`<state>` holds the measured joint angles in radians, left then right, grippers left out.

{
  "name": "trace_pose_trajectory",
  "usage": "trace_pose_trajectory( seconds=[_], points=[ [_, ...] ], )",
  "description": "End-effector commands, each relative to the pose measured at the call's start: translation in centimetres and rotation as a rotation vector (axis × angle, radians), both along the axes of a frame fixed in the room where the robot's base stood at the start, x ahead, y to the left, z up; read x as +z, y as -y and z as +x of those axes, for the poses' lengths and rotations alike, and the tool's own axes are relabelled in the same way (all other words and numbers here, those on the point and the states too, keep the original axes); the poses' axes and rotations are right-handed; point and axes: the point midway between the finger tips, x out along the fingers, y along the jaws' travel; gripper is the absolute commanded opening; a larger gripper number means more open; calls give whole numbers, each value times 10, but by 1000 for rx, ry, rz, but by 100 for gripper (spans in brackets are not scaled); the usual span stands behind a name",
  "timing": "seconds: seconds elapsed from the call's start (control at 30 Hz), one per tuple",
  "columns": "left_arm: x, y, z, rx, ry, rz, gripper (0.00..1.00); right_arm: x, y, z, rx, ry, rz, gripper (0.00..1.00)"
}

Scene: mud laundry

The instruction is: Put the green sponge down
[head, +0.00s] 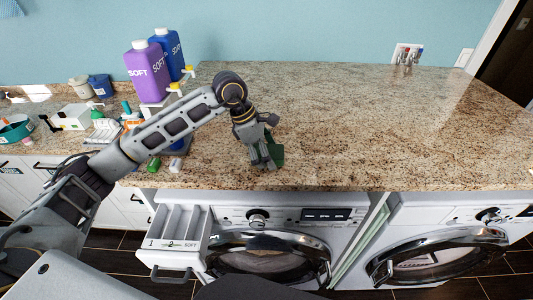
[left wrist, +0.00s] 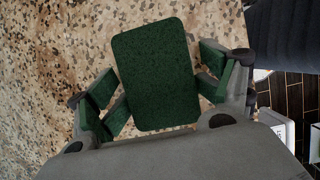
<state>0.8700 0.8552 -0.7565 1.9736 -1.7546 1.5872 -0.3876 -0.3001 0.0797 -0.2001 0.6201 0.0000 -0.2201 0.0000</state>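The green sponge (left wrist: 154,75) is a flat dark green block with rounded corners, seen broad side on in the left wrist view. My left gripper (left wrist: 162,87) has its green-padded fingers at the sponge's two side edges and appears shut on it. In the head view, my left gripper (head: 265,163) points down at the granite counter (head: 350,125), close to its front edge. The sponge (head: 277,153) shows there partly behind the fingers. I cannot tell whether its underside touches the counter. My right gripper is not in view.
The counter right of the gripper is bare. Purple (head: 147,72) and blue (head: 169,52) SOFT bottles stand at the back left, with several small items left of my arm. Below the front edge, a detergent drawer (head: 178,240) is pulled out from a washer (head: 285,215).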

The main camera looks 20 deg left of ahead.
Motion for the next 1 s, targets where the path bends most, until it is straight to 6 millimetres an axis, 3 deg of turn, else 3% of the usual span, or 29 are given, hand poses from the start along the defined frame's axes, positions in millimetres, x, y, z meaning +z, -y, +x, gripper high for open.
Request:
trace_pose_trajectory(
  seconds=[0.57,1.0],
  points=[
    [15,1,0,0,3,-3,78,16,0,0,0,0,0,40],
    [73,-23,-6,1,6,-3,78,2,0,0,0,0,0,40]
  ],
)
